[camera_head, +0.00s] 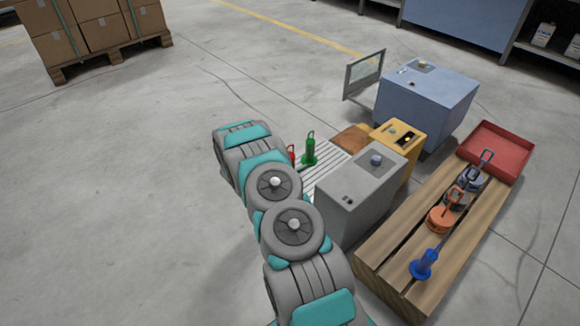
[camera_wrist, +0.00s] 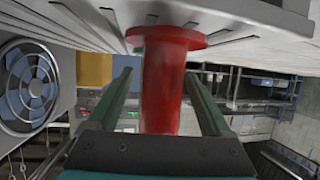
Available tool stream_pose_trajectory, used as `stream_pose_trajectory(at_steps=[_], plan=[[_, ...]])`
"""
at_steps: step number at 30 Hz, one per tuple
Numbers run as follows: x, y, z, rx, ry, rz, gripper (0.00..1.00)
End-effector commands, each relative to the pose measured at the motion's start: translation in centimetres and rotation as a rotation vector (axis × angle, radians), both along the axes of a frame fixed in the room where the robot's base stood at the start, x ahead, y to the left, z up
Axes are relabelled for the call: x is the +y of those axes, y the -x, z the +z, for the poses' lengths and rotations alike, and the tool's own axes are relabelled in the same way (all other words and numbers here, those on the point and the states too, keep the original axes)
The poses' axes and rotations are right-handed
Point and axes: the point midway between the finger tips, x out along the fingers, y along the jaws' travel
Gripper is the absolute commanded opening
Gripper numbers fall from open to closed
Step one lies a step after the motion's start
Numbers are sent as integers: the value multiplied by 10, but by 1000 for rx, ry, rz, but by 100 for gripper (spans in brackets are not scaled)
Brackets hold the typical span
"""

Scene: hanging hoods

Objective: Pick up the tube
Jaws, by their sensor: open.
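A red tube (camera_wrist: 165,95) with a wide flange stands between the two fingers of my gripper (camera_wrist: 160,76) in the wrist view. The flange is by the pale slatted surface (camera_wrist: 230,45), at the top of that view. The fingers are open, one on each side of the tube, with a visible gap on at least the left. In the head view only a small part of the red tube (camera_head: 291,153) shows behind my arm, beside a green tube-like object (camera_head: 310,150) on the slatted rack (camera_head: 328,164). My gripper is hidden there by my arm.
A grey box (camera_head: 350,205), a yellow box (camera_head: 408,136) and a blue box (camera_head: 428,98) stand right of the rack. A wooden bench (camera_head: 395,262) bears blue, orange and dark objects and a red tray (camera_head: 497,148). Left floor is clear up to a pallet of cartons (camera_head: 98,30).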

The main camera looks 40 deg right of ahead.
Motion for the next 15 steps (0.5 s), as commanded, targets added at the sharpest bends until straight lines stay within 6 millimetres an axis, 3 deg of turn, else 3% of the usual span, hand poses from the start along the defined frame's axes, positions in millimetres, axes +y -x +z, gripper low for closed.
stream_pose_trajectory(at_steps=[10,15], plan=[[-6,-2,-2,-2,0,1,83],[-6,-2,-2,0,-1,2,64]])
